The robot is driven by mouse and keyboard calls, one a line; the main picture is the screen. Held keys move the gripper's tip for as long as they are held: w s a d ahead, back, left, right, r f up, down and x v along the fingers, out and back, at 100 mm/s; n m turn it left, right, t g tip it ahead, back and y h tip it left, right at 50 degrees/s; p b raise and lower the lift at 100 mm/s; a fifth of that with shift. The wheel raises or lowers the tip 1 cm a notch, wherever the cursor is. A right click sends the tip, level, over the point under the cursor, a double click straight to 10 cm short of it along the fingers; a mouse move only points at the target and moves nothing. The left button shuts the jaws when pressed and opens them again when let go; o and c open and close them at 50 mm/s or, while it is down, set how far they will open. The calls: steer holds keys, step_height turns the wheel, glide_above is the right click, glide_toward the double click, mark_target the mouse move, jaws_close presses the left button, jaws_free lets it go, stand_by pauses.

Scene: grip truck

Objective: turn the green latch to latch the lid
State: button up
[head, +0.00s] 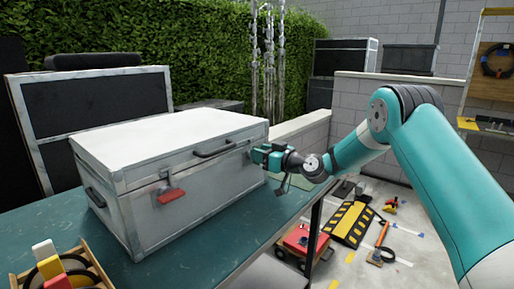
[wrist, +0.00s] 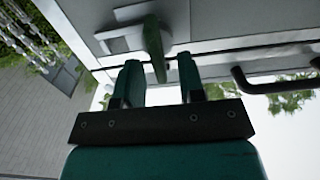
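A white and grey metal case (head: 190,185) stands on the teal table with its lid (head: 170,140) down. A red latch (head: 171,195) is on its front at the left. My gripper (head: 258,155) is at the right end of the case front and hides the latch there in the head view. In the wrist view the green latch (wrist: 154,42) sticks out from its metal plate (wrist: 120,40). My gripper (wrist: 160,82) has its two fingers apart, with the latch's end reaching between their tips. Whether either finger touches it, I cannot tell.
A dark handle (head: 213,150) sits on the lid's front, left of my gripper; it also shows in the wrist view (wrist: 270,84). A wooden crate (head: 90,265) with coloured items stands at the table's near left. Hanging chains (head: 268,60) are behind the case.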

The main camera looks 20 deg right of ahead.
steer(key=shift+x, duration=0.9)
steer(key=shift+c, duration=0.4)
jaws_close()
